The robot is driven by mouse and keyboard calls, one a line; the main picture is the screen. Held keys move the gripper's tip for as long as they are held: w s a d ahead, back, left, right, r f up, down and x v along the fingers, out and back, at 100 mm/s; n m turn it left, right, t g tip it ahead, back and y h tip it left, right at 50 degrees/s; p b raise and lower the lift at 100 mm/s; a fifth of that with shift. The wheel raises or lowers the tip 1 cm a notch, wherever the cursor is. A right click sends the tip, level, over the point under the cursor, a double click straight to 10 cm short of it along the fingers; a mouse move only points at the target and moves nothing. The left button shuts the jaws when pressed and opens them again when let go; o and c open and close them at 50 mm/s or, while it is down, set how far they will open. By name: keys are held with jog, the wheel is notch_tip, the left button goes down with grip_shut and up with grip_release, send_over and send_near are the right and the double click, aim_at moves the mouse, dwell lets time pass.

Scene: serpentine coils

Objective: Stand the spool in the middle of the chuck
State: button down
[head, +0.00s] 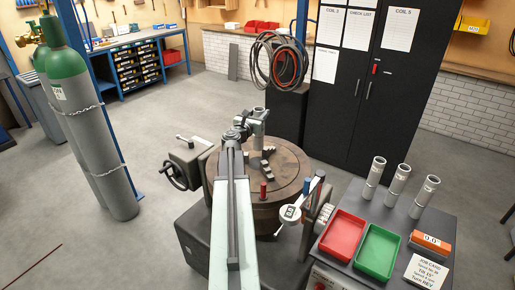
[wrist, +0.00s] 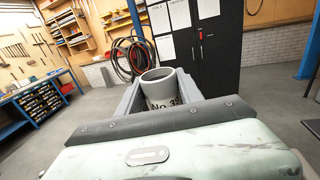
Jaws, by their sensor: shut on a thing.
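My gripper (head: 258,124) is shut on a grey tubular spool (head: 258,143). The spool is upright with its open end up. In the wrist view the spool (wrist: 160,88) sits between the two jaws, with part of a "No." label showing. The chuck (head: 293,180) is a round brown table with dark stepped jaws (head: 265,167) on top. In the head view the spool shows over the chuck's far-middle part, behind the jaws. I cannot tell whether its lower end touches the chuck. My arm hides the chuck's near left part.
A handwheel (head: 176,176) is left of the chuck. Gas cylinders (head: 88,130) stand far left.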

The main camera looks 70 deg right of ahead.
notch_tip(320, 180, down, 9)
jog(key=b, duration=0.7)
jog(key=shift+r, duration=0.35)
jog(key=shift+f, duration=0.15)
jog(key=c, duration=0.8)
grip_release()
jog(key=shift+o, duration=0.2)
